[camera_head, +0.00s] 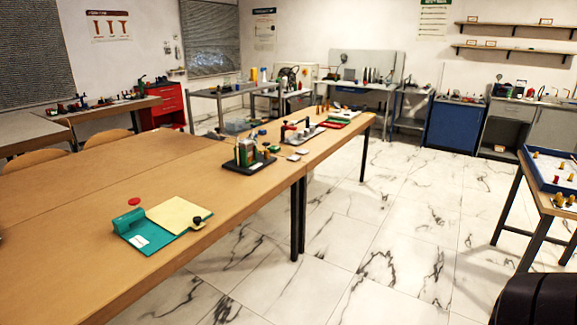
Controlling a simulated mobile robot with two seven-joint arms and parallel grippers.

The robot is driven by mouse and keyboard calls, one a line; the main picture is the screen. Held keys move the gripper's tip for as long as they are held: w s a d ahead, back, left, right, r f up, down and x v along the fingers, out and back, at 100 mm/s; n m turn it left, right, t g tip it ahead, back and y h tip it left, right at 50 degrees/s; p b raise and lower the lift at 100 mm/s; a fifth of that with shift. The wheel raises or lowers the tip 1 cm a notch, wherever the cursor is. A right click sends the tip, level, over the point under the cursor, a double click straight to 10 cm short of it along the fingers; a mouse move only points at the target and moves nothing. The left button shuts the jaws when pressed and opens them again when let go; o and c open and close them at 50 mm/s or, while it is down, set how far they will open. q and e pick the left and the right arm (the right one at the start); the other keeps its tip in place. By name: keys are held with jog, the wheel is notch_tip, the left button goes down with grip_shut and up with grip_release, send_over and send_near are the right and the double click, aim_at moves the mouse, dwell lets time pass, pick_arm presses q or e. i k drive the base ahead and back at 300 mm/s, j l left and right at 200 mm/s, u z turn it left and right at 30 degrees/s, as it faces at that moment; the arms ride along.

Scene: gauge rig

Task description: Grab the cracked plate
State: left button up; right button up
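No crack can be made out on any plate at this distance. A flat pale yellow plate (181,215) lies on the near wooden table, on or against a teal base (140,239) with a raised teal block at its left. A small black knob (197,221) sits at the plate's right corner. A red disc (134,202) shows just behind the teal block. Neither of my grippers is in view.
The long wooden table (80,215) carries a dark fixture (249,155) and several small parts farther back. A side table with a blue-rimmed tray (550,172) stands at right. The marble floor (400,235) between is clear. A dark rounded shape fills the bottom right corner.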

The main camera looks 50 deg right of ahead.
aim_at(244, 142)
jog(key=i+l+z, duration=0.3)
jog(key=z, duration=0.2)
jog(key=i+l+z, duration=0.25)
jog(key=z, duration=0.2)
jog(key=i+l+z, duration=0.1)
jog(key=i, duration=0.5)
jog(key=i+l+z, duration=0.1)
jog(key=i+l, duration=0.15)
jog(key=i, duration=0.35)
jog(key=i+l, duration=0.1)
jog(key=l, duration=0.25)
jog(key=i+l, duration=0.1)
jog(key=l, duration=0.25)
jog(key=i+l, duration=0.15)
jog(key=l, duration=0.25)
jog(key=i+l, duration=0.1)
jog(key=l, duration=0.25)
